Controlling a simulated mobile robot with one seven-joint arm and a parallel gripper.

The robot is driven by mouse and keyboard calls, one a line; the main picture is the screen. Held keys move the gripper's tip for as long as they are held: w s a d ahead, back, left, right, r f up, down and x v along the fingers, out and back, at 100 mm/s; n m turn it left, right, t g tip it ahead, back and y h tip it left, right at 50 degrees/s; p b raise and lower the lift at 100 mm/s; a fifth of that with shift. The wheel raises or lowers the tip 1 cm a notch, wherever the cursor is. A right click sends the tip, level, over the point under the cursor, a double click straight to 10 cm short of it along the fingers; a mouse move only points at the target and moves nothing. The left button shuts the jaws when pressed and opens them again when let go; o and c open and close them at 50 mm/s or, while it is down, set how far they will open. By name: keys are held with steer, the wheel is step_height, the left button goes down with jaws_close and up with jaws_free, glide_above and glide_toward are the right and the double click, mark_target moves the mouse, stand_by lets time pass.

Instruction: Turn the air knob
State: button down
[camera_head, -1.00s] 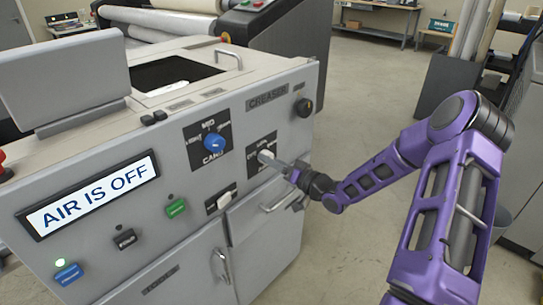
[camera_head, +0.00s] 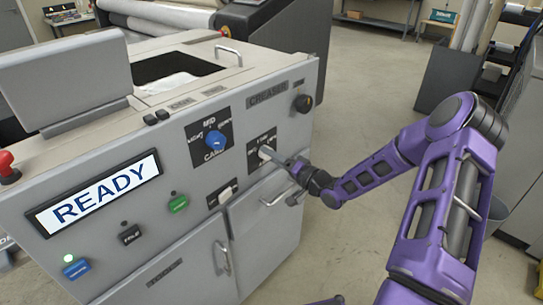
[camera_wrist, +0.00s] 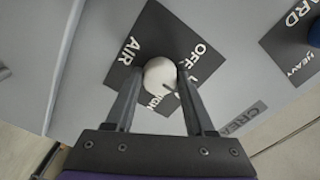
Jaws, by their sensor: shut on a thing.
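The air knob (camera_wrist: 160,75) is a white round knob on a black square plate with the words AIR and OFF. In the head view the knob (camera_head: 265,153) sits on the front panel of the grey creaser machine (camera_head: 285,130), right of the blue knob. My gripper (camera_wrist: 158,84) has a finger on each side of the white knob and is shut on it. It also shows in the head view at the knob (camera_head: 274,157). The display (camera_head: 100,194) reads READY. Part of the plate's lettering is hidden by the fingers and knob.
A blue knob (camera_head: 215,141) on its own black plate is left of the air knob. A drawer handle (camera_head: 277,194) lies just below. Several buttons sit at lower left. Open floor is to the right.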

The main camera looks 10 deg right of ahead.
steer(key=shift+c, duration=1.3)
jaws_free()
steer(key=v, duration=1.7)
steer(key=shift+s, duration=0.15)
steer(key=shift+d, duration=0.1)
